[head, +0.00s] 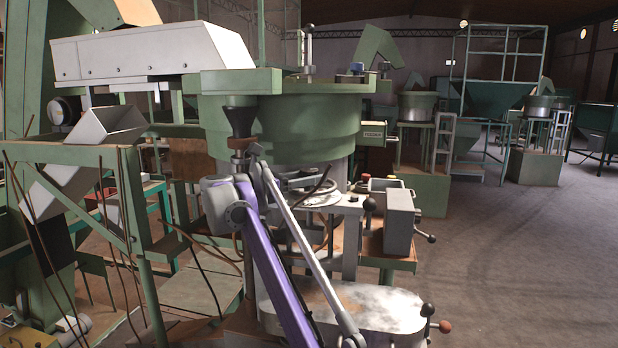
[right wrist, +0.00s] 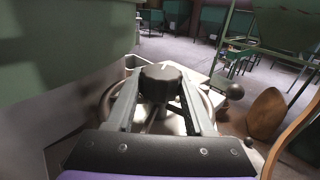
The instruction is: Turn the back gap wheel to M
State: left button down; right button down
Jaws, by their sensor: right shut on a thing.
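My right gripper (right wrist: 159,92) is shut on a dark round knob (right wrist: 161,73) in the right wrist view, one finger on each side of it. I take this knob to be the back gap wheel. A pale ring lies beneath it and shows on both sides of the fingers. In the head view, a pale ring (head: 322,200) sits under the big green bowl (head: 280,130), and my purple right arm reaches toward it. My arm partly hides the grip there. No letter or pointer on the wheel is readable. My left gripper is not in view.
A black ball knob (right wrist: 235,91) stands close right of the right gripper; a grey box (head: 399,222) with levers shows in the head view. The green bowl hangs close above. A pale-topped base (head: 385,308) is below. Open floor (head: 520,260) lies to the right.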

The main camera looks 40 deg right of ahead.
jog(key=shift+c, duration=1.4)
grip_release()
jog(key=shift+d+r, duration=0.1)
jog(key=shift+t, duration=0.3)
